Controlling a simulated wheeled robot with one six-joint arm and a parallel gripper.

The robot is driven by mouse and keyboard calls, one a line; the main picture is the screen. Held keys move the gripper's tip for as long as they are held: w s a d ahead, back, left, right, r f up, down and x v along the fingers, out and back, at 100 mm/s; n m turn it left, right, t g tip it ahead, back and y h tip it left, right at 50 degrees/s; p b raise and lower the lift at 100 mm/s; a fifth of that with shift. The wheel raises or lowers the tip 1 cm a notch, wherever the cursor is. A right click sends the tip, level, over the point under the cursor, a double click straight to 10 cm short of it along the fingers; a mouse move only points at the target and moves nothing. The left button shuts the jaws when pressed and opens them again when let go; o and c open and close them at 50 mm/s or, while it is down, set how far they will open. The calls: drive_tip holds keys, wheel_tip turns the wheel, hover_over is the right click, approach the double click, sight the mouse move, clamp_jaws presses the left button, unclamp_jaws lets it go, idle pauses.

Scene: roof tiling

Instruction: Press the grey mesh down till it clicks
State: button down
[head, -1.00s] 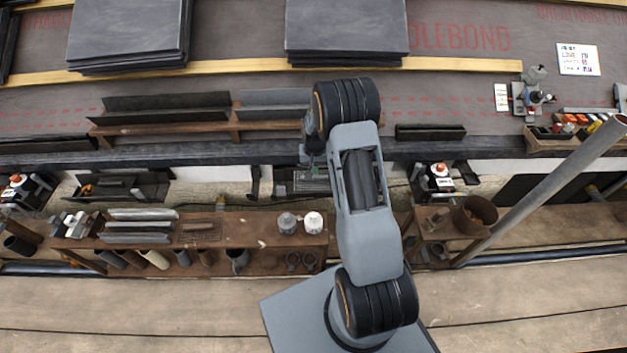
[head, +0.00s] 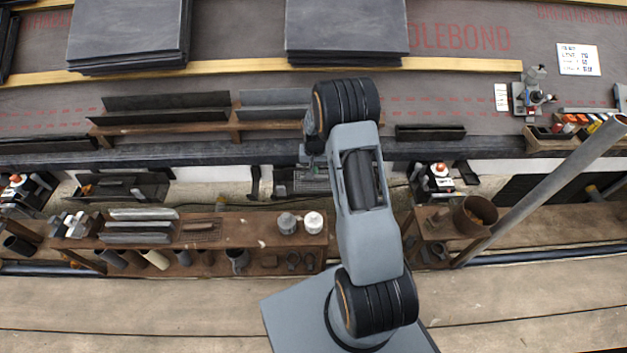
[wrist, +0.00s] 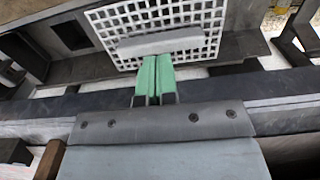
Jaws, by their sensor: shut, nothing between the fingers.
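The grey mesh (wrist: 205,17) is a pale square grid with a light bar (wrist: 160,43) across it. It lies in a dark frame at the top of the wrist view. In the head view the mesh (head: 313,184) shows small, just below the dark roof edge and partly hidden by my arm. My gripper (wrist: 155,62) has two green fingers held together, with nothing between them. Their tips are at the near edge of the bar in the wrist view. I cannot tell whether they touch it.
A brown shelf (head: 258,231) with two small pots stands below the mesh. A black-and-white device with an orange top (head: 437,180) is to the right. A grey pole (head: 545,190) slants across the right side. Slate stacks (head: 345,28) lie on the roof above.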

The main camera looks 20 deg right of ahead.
drive_tip(key=shift+f+b, duration=0.8)
drive_tip(key=shift+f, duration=0.45)
idle(0.5)
drive_tip(key=shift+r, duration=0.1)
idle(0.4)
wheel_tip(320, 180, up, 9)
drive_tip(key=p, duration=0.6)
idle(0.3)
idle(0.4)
